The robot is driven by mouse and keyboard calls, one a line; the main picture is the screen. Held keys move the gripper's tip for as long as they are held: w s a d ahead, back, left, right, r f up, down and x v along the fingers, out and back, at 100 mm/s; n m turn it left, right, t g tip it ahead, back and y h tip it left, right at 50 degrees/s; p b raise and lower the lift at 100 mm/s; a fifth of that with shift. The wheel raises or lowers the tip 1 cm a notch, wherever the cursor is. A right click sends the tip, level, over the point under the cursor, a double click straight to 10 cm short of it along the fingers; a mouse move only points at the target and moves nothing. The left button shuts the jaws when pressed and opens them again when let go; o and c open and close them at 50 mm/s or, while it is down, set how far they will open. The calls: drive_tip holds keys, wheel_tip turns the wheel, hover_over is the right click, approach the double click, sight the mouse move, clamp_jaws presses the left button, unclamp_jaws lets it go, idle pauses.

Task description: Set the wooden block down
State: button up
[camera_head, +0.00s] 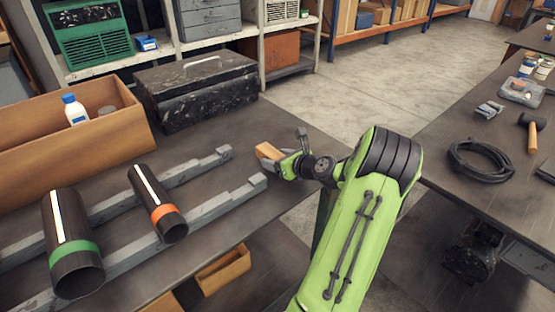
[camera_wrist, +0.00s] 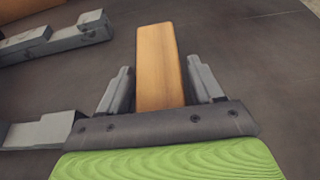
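The wooden block (camera_head: 268,151) is at the right edge of the left table, past the ends of the grey rails. In the wrist view the block (camera_wrist: 160,65) lies lengthwise between the two fingers, pointing away from the palm. My gripper (camera_head: 294,147) is around the block. In the wrist view my gripper (camera_wrist: 160,75) shows a narrow gap between each finger and the block's sides, so it looks open. The block appears to rest on the table, though its underside is hidden.
Two grey notched rails (camera_head: 205,208) lie on the left table. A green-banded pipe (camera_head: 70,235) and an orange-banded pipe (camera_head: 155,200) lie across them. A black toolbox (camera_head: 200,90) and a wooden crate (camera_head: 110,130) stand behind. Bare tabletop lies between toolbox and block.

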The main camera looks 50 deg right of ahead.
drive_tip(key=shift+o, duration=0.8)
